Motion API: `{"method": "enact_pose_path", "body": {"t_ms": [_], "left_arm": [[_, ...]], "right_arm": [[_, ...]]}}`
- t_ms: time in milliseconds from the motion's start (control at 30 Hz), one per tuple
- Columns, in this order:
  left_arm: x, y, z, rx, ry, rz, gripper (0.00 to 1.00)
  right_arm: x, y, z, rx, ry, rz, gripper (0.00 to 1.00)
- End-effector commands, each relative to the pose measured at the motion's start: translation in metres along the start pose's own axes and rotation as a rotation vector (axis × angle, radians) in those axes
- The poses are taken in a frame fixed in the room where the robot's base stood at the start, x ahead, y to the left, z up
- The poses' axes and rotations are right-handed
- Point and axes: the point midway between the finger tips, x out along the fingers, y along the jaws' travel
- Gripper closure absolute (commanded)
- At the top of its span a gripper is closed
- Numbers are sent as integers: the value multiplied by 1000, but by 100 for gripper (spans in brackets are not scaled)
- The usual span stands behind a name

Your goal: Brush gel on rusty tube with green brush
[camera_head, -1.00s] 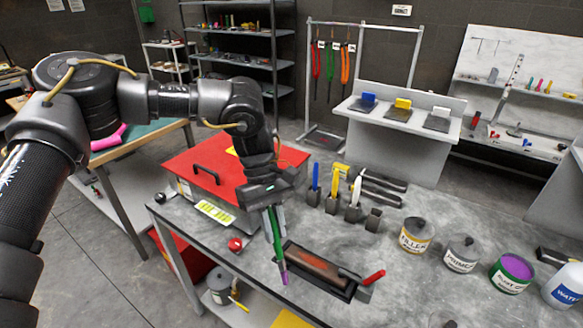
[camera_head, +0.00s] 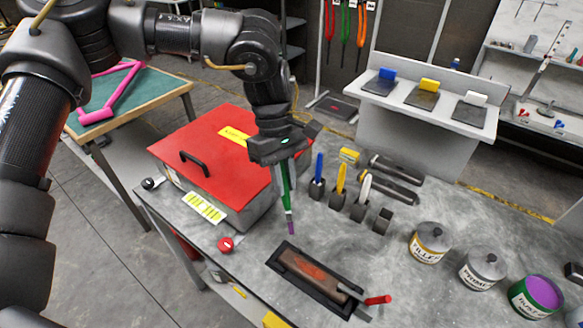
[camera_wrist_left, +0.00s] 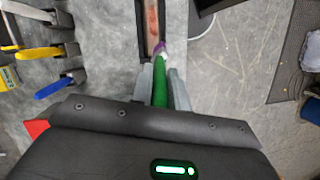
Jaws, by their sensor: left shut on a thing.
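My left gripper (camera_head: 284,185) points down and is shut on the green brush (camera_head: 286,196), which is nearly upright. The brush tip is purple with gel; it also shows in the left wrist view (camera_wrist_left: 160,48). The rusty tube (camera_head: 312,268), brown with an orange-red patch, lies in a dark tray (camera_head: 275,262) on the grey bench. In the head view the tip appears just beyond the tray's far left end, with a gap. In the left wrist view it overlaps the near end of the tube (camera_wrist_left: 152,22). Contact cannot be seen there. My right gripper is out of view.
A red-lidded box (camera_head: 215,150) stands behind left of the brush. Holders with blue (camera_head: 319,167), yellow (camera_head: 340,178) and white (camera_head: 365,187) brushes stand to the right. A purple-topped pot (camera_head: 538,295) stands far right. A red-handled clamp (camera_head: 377,300) sits at the tray's right end.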

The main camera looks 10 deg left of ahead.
Motion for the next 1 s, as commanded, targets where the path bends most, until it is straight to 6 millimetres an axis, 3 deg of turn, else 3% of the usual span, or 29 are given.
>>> {"method": "enact_pose_path", "body": {"t_ms": [367,633,1000], "left_arm": [[23,8,-2,17,1,-6,100],[47,9,-11,13,1,-5,100],[48,8,-12,12,0,-5,100]], "right_arm": [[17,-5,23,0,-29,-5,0],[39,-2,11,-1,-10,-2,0],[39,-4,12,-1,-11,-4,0]]}}
